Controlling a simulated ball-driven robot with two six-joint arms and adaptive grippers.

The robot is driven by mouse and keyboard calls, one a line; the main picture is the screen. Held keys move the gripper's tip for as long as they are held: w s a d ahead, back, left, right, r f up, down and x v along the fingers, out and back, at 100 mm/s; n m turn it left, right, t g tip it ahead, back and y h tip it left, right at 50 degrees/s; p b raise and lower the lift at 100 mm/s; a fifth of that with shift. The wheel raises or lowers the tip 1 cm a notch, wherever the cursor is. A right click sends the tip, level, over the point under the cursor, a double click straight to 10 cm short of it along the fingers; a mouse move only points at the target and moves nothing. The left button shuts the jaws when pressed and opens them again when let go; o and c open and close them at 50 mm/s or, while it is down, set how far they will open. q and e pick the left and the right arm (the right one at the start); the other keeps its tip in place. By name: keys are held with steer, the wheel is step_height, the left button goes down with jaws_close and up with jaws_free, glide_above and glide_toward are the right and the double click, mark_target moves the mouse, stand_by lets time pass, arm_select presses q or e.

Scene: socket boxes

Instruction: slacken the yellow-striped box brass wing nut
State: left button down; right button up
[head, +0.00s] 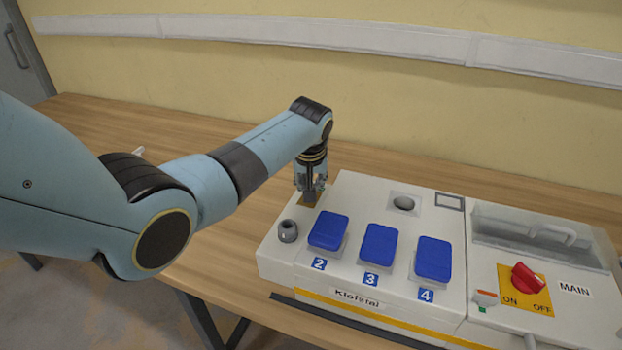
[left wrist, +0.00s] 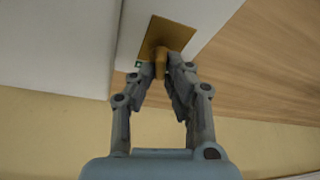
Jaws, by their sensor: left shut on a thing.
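The yellow-striped box (head: 340,295) is a white socket box with several blue lids and a yellow stripe along its front. My left gripper (head: 311,190) points down at the box's back left corner. In the left wrist view the left gripper (left wrist: 163,80) is shut on the brass wing nut (left wrist: 160,64), which stands on a square brass plate (left wrist: 168,35). The fingers hide part of the nut. In the head view the brass plate (head: 309,199) shows only partly below the gripper. My right gripper is in neither view.
A grey round fitting (head: 288,230) sits on the box's left end, close to the gripper. A red MAIN switch (head: 528,277) is on the right part. The wooden table (head: 215,290) is clear left of the box. A wall stands behind.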

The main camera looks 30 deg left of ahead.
arm_select(q)
steer(key=n+y, duration=0.1)
steer(key=n, duration=0.1)
steer(key=shift+w+n+g, duration=0.1)
steer(key=shift+n+g, duration=0.3)
steer(key=n+g+b, duration=0.1)
steer(key=n, duration=0.2)
steer(key=shift+f+n+y, duration=0.1)
steer(key=shift+n+y, duration=0.2)
steer(key=shift+y, duration=0.1)
steer(key=n+g+b, duration=0.1)
steer(key=n+b, duration=0.1)
steer(key=n, duration=0.1)
steer(key=shift+n+g+b, duration=0.3)
steer(key=n+g+b, duration=0.1)
steer(key=n+b, duration=0.1)
steer(key=shift+n, duration=0.4)
steer(key=shift+n+g+b, duration=0.3)
steer(key=shift+n+b, duration=0.4)
steer(key=c, duration=1.4)
jaws_free()
